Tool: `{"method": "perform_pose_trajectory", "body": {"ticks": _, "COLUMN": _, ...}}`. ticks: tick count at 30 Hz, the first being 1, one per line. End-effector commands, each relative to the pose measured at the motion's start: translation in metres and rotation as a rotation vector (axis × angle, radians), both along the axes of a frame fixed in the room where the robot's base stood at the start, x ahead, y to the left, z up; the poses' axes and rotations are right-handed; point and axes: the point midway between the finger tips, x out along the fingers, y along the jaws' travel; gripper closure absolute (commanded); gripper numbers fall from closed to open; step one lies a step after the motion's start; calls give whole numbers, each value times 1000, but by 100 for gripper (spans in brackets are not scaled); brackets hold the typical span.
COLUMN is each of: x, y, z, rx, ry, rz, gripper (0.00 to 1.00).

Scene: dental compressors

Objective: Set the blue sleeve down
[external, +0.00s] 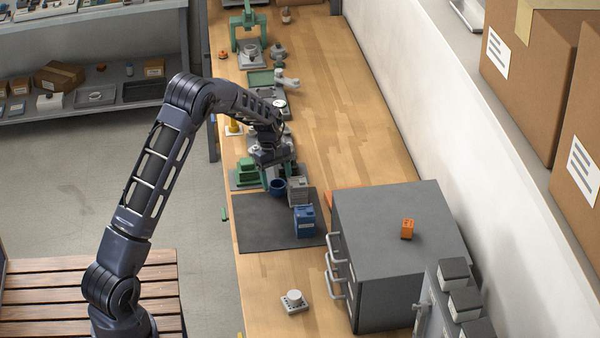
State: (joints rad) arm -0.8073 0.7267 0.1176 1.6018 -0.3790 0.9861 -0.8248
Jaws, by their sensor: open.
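A small round blue piece (278,188), open at the top like a sleeve, is at the back edge of the dark mat (262,232). My gripper (277,172) is just above and behind it, pointing down, open. The fingertips are small and partly hidden, so I cannot tell whether they touch the blue piece. I also cannot tell whether the piece rests fully on the mat. A blue block-shaped part (305,222) stands on the mat to the right, with a grey block (297,190) behind it.
A green part (247,170) on a grey plate is left of my gripper. A dark grey drawer cabinet (395,240) with an orange block (407,229) on top stands right of the mat. Green-and-grey fixtures (262,77) line the bench's far left side. The bench's right strip (350,130) is clear.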

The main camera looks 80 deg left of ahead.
Motion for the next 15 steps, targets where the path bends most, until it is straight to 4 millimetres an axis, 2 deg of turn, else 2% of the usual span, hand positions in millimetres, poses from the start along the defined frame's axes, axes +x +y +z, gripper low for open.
{"method": "perform_pose_trajectory", "body": {"ticks": 9, "x": -6, "y": 15, "z": 60, "rx": 2, "ry": -2, "rz": 0, "gripper": 31}}
{"method": "perform_pose_trajectory", "body": {"ticks": 15, "x": -9, "y": 22, "z": 86, "rx": 1, "ry": -1, "rz": -1, "gripper": 31}}
